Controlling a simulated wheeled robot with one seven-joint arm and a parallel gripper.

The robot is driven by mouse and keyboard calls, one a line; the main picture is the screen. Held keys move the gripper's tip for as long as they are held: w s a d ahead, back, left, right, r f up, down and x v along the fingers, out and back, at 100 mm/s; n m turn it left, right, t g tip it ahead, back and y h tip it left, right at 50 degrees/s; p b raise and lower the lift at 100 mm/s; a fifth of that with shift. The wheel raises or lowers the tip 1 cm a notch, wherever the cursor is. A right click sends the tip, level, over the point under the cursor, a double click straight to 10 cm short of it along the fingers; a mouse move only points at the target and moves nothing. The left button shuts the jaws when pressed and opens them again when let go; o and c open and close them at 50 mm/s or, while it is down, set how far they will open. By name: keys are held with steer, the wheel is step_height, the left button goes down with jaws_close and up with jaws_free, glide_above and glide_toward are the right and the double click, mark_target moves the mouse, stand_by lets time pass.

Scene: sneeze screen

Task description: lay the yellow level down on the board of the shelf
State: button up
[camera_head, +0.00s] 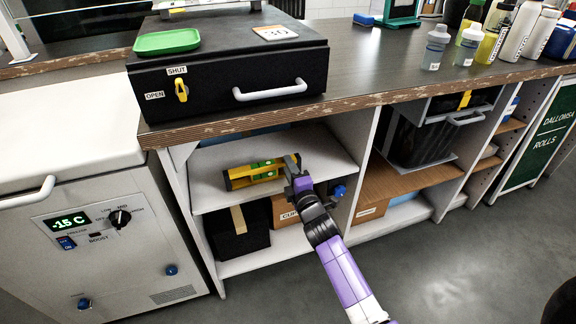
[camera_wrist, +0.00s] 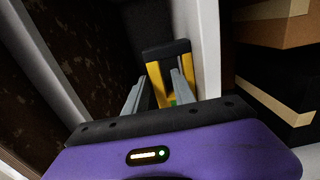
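The yellow level (camera_head: 255,174), with green vials and black end caps, lies lengthwise along the white shelf board (camera_head: 213,191) under the counter. Its underside looks on or very close to the board. My gripper (camera_head: 294,177) is at the level's right end. In the wrist view the level (camera_wrist: 156,75) runs away beyond my two grey fingers (camera_wrist: 160,88), close beside the white board (camera_wrist: 207,50). The fingers stand apart with part of the yellow frame showing between them. I cannot tell whether they press on it.
A black box (camera_head: 238,232) and a cardboard box (camera_head: 290,212) stand below the board. The counter (camera_head: 375,65) overhangs the shelf. An upright divider (camera_head: 367,150) stands right of my gripper, and a white freezer (camera_head: 110,225) at left. The board's left part is free.

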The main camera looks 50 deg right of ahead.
steer(key=shift+s+a, duration=0.1)
steer(key=shift+s, duration=0.05)
steer(key=v, duration=0.6)
steer(key=shift+s+a+p, duration=0.25)
steer(key=shift+s+p, duration=0.05)
steer(key=shift+p, duration=0.05)
stand_by(1.3)
stand_by(0.6)
